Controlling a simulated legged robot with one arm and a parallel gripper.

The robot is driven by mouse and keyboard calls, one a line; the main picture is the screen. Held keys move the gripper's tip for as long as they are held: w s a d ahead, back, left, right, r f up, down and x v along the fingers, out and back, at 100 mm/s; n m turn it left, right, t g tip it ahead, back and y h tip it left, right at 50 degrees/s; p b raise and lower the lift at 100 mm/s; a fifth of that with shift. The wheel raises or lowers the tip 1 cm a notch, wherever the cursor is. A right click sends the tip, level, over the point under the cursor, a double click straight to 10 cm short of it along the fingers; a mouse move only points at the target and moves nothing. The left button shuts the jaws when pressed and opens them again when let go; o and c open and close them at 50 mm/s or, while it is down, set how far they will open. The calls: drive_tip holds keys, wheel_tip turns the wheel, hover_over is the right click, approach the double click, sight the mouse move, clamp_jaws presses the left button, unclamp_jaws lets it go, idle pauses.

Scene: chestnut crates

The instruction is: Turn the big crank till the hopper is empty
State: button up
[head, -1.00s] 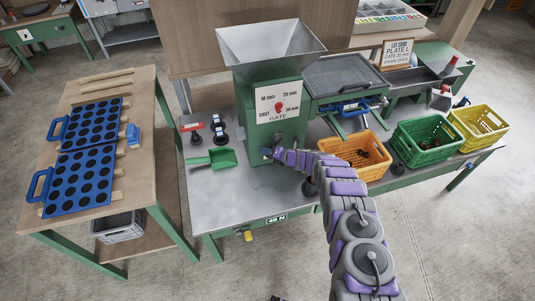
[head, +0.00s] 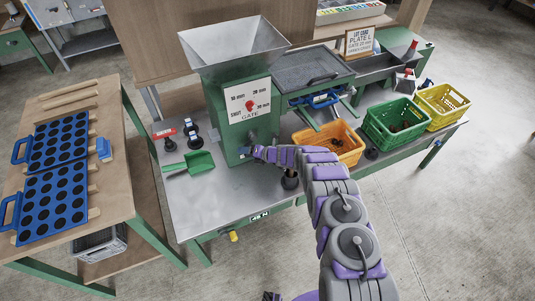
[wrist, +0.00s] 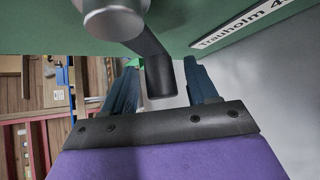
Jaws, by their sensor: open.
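The hopper (head: 235,52) is a grey metal funnel on top of a green machine (head: 232,138). I see its bare inner walls but not its bottom. In the wrist view, the crank (wrist: 155,62) is a dark arm running from a grey round hub (wrist: 112,18) on the green wall. Its lower end lies between the blue fingers of my gripper (wrist: 163,68). The fingers are open, one on each side; I cannot tell whether either touches it. In the head view my gripper (head: 250,153) is at the machine's lower front and hides the crank.
A gate dial (head: 250,104) with a red knob is above my gripper. A green scoop (head: 198,162) lies to the left. Orange (head: 329,157), green (head: 399,139) and yellow (head: 442,117) crates stand to the right. A table with blue trays (head: 50,205) is at far left.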

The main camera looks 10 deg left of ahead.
drive_tip(key=p+v, duration=0.2)
drive_tip(key=v, duration=1.2)
drive_tip(key=shift+s+p, duration=0.25)
drive_tip(key=shift+p, duration=0.15)
drive_tip(key=shift+d, duration=0.1)
